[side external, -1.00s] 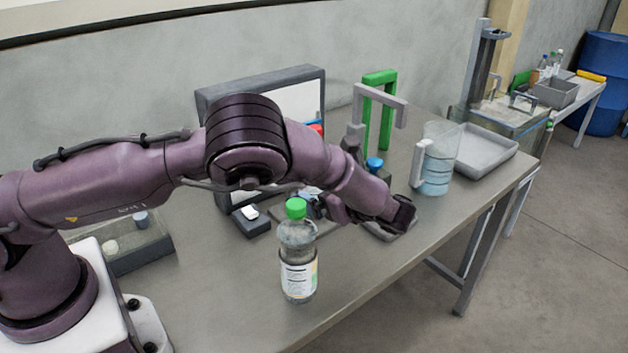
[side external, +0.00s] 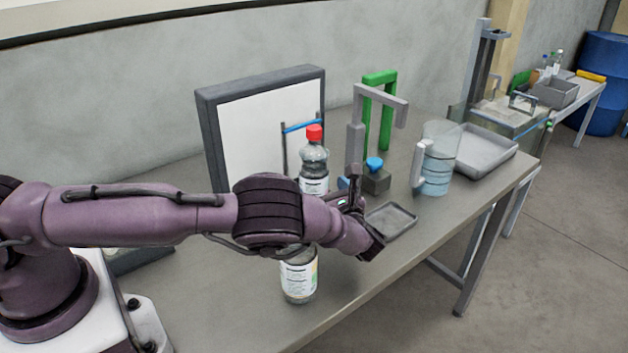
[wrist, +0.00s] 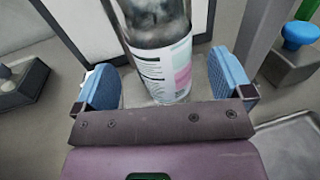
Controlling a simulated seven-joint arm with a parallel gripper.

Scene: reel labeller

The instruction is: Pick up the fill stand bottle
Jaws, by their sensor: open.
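A clear bottle with a red cap (side external: 314,160) and a white label stands upright in front of the white panel, beside a thin frame with a blue bar. My arm hides its base in the side view. In the wrist view a bottle (wrist: 165,62) with a white and pink label stands between the blue finger pads of my gripper (wrist: 166,82). The pads are apart, with gaps visible on both sides of the bottle. In the side view my gripper (side external: 343,184) is largely hidden beside the red-capped bottle. A second labelled bottle (side external: 299,278) stands nearer the camera, its top hidden by my arm.
A dark-framed white panel (side external: 240,130) stands behind. To the right are a grey hooked stand (side external: 355,140), a green frame (side external: 380,76), a block with a blue knob (side external: 375,163), a small tray (side external: 392,219), a jug (side external: 440,165) and a larger tray (side external: 487,160).

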